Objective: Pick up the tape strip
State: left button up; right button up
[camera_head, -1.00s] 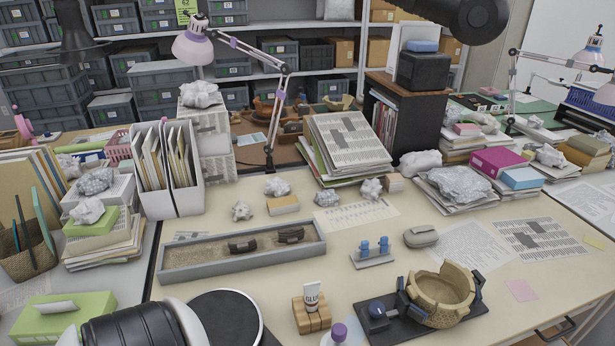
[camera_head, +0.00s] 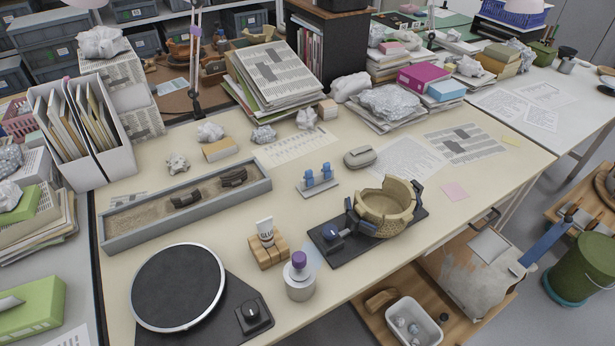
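Two small blue pieces (camera_head: 318,173) stand upright on a little grey stand (camera_head: 319,188) in the middle of the table. They may be tape strips, but they are too small to tell for sure. A tan, broken-rimmed pot (camera_head: 385,211) sits in a holder with blue-grey arms on a black base plate (camera_head: 330,245), right of centre. Two dark sherds (camera_head: 233,177) lie apart on sand in a long grey tray (camera_head: 190,223) on the left. Neither of my grippers is in view.
A turntable (camera_head: 178,287), a glue tube (camera_head: 265,231) in a wooden block (camera_head: 270,254) and a purple-capped bottle (camera_head: 299,283) stand along the front. A grey oval case (camera_head: 359,157) lies behind the pot. Papers and books fill the back. A low shelf with a white bin (camera_head: 413,322) is below.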

aim_at(309, 174)
jog(key=l+u, duration=0.85)
jog(key=u, duration=0.15)
jog(key=k+l+u, duration=0.1)
jog(key=l+u, duration=0.35)
